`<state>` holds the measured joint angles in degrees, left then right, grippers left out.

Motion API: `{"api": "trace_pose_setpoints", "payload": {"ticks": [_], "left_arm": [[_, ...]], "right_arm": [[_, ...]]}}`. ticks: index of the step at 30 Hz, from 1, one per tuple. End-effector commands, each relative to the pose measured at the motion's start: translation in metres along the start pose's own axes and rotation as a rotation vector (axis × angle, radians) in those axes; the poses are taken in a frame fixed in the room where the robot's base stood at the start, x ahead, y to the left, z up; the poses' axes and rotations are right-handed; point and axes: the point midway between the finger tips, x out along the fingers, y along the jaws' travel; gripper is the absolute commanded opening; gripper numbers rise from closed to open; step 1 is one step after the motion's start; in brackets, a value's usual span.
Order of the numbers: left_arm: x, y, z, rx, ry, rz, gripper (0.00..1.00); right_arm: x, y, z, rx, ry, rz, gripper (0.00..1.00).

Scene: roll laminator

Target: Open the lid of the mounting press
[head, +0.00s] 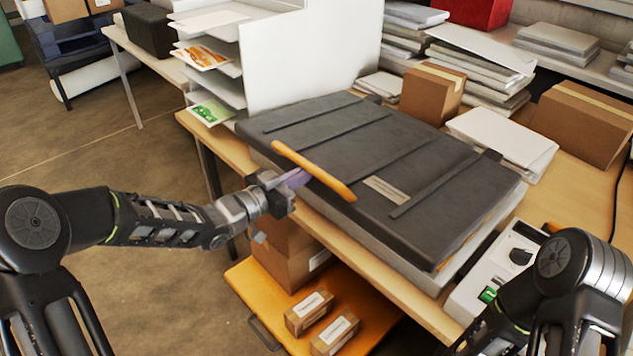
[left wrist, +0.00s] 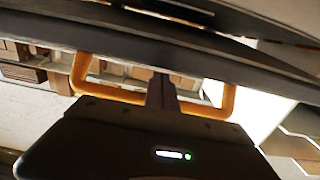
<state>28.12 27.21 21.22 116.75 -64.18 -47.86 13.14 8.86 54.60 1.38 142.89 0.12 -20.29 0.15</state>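The mounting press (head: 385,185) stands on the wooden table in the head view, with its broad dark lid (head: 340,135) lying down flat. An orange handle bar (head: 330,185) runs along the lid's near left edge; it also shows in the left wrist view (left wrist: 122,95). My left gripper (head: 298,178) is at the middle of this bar, its purple-grey fingers reaching to it. In the left wrist view the fingers (left wrist: 161,95) cross the bar between its two ends. Whether they are closed around it is hidden. My right arm shows at the lower right, its gripper out of view.
A control panel (head: 490,295) with a dark knob and green switch is at the press's right. Cardboard boxes (head: 433,92) and paper stacks (head: 500,140) stand behind it. A white shelf rack (head: 310,50) rises at the back left. An orange lower shelf (head: 262,300) holds small boxes.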

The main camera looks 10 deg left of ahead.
Motion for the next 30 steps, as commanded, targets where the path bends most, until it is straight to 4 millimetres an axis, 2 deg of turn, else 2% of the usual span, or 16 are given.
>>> {"api": "trace_pose_setpoints", "payload": {"ticks": [5, 13, 26, 30], "left_arm": [[0.002, 0.001, -0.01, 0.002, 0.003, 0.001, 0.0], [0.013, 0.001, -0.047, 0.003, 0.003, 0.002, 0.0], [0.015, 0.001, -0.052, 0.002, 0.002, 0.001, 0.0], [0.019, 0.001, -0.066, 0.003, 0.003, 0.001, 0.0]], "right_arm": [[-0.005, -0.002, 0.0, 0.0, 0.0, 0.0, 0.0], [-0.026, -0.01, 0.0, 0.0, 0.0, 0.0, 0.0], [-0.028, -0.011, 0.0, 0.0, 0.0, 0.0, 0.0], [-0.035, -0.013, 0.0, 0.0, 0.0, 0.0, 0.0]]}}
